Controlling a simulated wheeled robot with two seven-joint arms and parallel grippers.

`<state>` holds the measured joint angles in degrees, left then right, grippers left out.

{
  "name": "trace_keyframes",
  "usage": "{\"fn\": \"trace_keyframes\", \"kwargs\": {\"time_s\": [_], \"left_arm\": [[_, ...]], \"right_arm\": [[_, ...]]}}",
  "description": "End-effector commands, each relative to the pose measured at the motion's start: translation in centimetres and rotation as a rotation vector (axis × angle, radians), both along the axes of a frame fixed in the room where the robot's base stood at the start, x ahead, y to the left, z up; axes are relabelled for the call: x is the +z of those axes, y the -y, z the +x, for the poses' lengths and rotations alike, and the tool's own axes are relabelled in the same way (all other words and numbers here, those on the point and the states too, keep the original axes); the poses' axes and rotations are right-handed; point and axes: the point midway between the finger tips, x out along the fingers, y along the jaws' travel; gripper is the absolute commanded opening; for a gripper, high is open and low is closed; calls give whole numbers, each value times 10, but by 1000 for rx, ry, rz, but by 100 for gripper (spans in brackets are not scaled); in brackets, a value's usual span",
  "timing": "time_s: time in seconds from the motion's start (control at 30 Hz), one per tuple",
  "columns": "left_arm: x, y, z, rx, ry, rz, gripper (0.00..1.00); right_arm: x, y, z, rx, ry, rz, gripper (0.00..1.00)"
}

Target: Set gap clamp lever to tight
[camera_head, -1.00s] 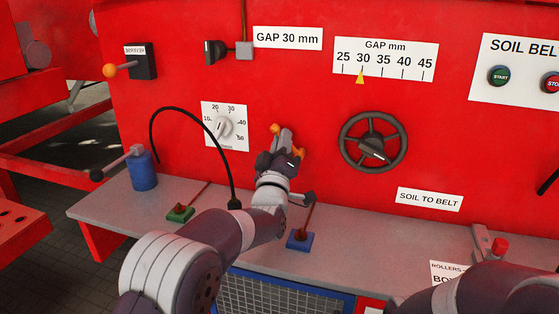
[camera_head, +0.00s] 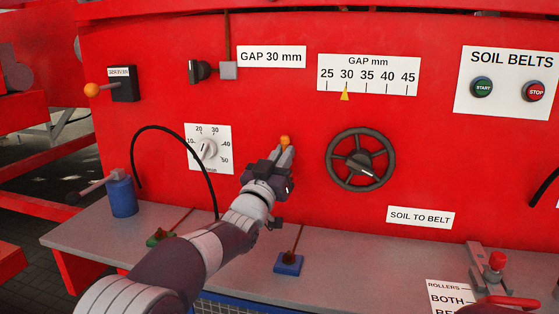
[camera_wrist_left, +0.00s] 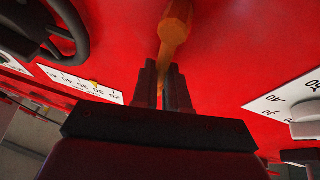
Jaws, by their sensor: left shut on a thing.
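An orange-tipped lever (camera_head: 285,140) stands out from the red panel between the numbered dial and the handwheel. I take it to be the gap clamp lever; no label for it is readable. My left gripper (camera_head: 281,157) is at the lever, with the orange tip showing beyond its fingers. In the left wrist view the orange lever (camera_wrist_left: 174,32) rises from between the two dark fingers (camera_wrist_left: 165,78), which are shut on it. The lever's base is hidden behind the gripper. My right gripper is not in view.
The handwheel (camera_head: 360,159) is close to the right of the gripper. The dial plate (camera_head: 222,158) is to the left, with a black cable (camera_head: 150,128) looping by it. The gap scale (camera_head: 393,77) above has its yellow pointer (camera_head: 345,95) near 30. A grey shelf (camera_head: 350,265) runs below.

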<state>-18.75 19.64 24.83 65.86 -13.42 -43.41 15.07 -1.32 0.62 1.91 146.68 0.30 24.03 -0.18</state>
Motion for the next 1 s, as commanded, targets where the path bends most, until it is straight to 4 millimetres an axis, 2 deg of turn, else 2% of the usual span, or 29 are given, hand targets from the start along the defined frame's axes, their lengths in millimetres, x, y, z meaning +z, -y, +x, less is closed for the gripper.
{"fn": "trace_keyframes", "kwargs": {"time_s": [0.6,0.63,0.7,1.0], "left_arm": [[7,1,-2,0,25,35,0],[7,1,-2,0,26,35,20],[7,2,-2,0,26,35,39],[3,1,-2,0,18,36,39]], "right_arm": [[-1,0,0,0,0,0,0],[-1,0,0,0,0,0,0],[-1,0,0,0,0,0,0],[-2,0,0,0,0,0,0]]}}
